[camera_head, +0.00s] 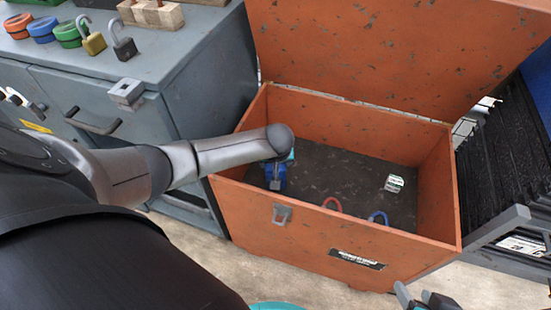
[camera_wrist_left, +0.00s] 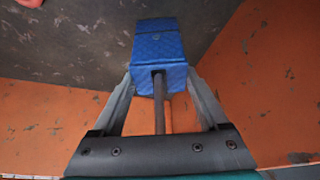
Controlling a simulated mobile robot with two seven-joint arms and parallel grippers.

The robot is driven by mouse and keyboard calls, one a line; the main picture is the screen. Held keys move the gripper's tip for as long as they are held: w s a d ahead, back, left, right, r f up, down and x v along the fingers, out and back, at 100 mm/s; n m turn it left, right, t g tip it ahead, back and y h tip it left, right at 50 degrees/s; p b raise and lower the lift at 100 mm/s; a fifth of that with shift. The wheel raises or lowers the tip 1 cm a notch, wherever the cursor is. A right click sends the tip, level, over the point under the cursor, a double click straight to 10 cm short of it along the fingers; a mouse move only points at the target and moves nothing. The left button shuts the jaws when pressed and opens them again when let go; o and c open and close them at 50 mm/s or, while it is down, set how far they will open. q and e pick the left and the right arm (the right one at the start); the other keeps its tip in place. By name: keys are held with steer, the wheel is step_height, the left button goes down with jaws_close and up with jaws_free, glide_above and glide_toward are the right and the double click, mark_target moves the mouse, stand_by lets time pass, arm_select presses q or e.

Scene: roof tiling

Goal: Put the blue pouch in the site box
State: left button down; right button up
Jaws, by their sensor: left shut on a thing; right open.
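The site box (camera_head: 325,232) is a worn orange chest with its lid (camera_head: 370,45) raised. The blue pouch (camera_head: 275,180) shows inside it near the left wall, below the end of my left arm. In the left wrist view the pouch (camera_wrist_left: 160,45) is quilted, and my left gripper (camera_wrist_left: 161,78) is shut on its near end. The box's dark floor (camera_wrist_left: 70,40) and orange walls are around it. I cannot tell whether the pouch touches the floor. My right gripper (camera_head: 425,298) is open and empty at the bottom edge, in front of the box.
The middle floor is clear. A grey cabinet (camera_head: 150,50) with padlocks (camera_head: 92,40) stands left. A dark slatted rack (camera_head: 495,150) stands right.

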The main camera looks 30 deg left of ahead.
arm_select(q)
steer(key=shift+f, duration=0.1)
jaws_free()
arm_select(e)
steer(key=shift+w+a, duration=0.2)
steer(key=shift+a, duration=0.05)
arm_select(q)
steer(key=shift+r, duration=0.25)
steer(key=shift+p+v, duration=0.9)
steer(key=shift+v, duration=0.3)
steer(key=p+v, duration=0.5)
steer(key=v, duration=0.4)
arm_select(e)
steer(key=s+d+f+g, duration=0.1)
steer(key=s+f+g, duration=0.1)
steer(key=f, duration=0.3)
steer(key=s+d+f+g+h, duration=0.1)
steer(key=s+d+f, duration=0.1)
steer(key=f, duration=0.4)
steer(key=shift+s+g, duration=0.4)
steer(key=shift+s, duration=0.05)
